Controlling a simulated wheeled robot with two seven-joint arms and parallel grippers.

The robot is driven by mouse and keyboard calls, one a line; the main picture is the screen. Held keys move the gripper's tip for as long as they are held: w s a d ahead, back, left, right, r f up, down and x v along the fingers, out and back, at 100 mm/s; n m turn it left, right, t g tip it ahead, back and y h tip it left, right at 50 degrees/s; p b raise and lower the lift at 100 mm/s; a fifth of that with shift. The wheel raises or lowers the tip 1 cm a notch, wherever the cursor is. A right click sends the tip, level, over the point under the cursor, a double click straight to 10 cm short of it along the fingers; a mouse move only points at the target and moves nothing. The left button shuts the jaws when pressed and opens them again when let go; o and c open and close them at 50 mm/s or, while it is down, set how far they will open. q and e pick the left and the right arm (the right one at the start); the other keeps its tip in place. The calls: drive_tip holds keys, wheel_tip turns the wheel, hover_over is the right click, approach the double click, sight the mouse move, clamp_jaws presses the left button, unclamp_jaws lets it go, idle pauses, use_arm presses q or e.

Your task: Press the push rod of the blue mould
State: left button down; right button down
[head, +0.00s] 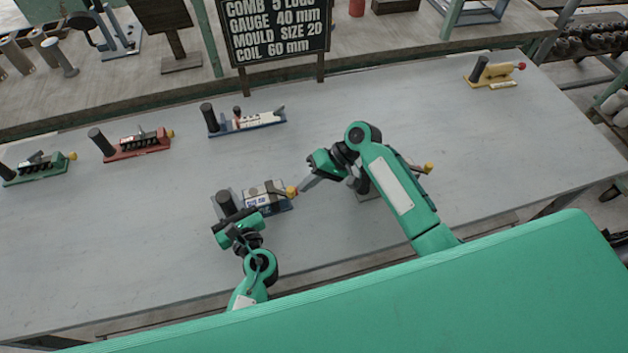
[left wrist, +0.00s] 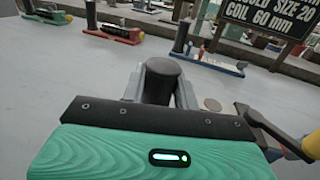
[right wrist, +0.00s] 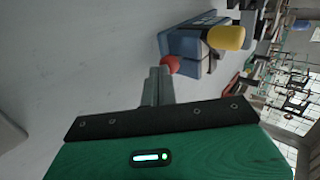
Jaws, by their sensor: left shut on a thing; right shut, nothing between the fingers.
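The blue mould (head: 281,206) lies on the grey table near its front, with a pale label on its side. A dark upright post (head: 223,200) stands at its left end. My left gripper (left wrist: 160,88) is shut on this post, one finger on each side. My right gripper (head: 304,187) is shut and empty at the mould's right end. In the right wrist view, its fingertips are right at a red knob (right wrist: 170,64) on the end of the blue body (right wrist: 184,43); I cannot tell whether they touch. A yellow handle (right wrist: 226,38) sits beside the knob.
Green (head: 38,172), red (head: 137,147) and another blue-based device (head: 247,123) stand further back left. A yellow device (head: 494,74) is far right. My right arm partly hides another device with a yellow knob (head: 428,168). A black sign (head: 275,35) stands at the back.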

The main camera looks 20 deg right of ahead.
use_arm(q)
drive_tip(key=shift+f, duration=0.2)
use_arm(e)
drive_tip(key=shift+s+a, duration=0.1)
drive_tip(key=shift+a, duration=0.55)
drive_tip(key=v, duration=1)
use_arm(q)
drive_tip(key=shift+s, duration=0.1)
use_arm(e)
drive_tip(key=shift+d, duration=0.1)
use_arm(q)
drive_tip(key=c, duration=1.3)
unclamp_jaws()
drive_tip(key=o, duration=0.3)
drive_tip(key=shift+r, duration=0.1)
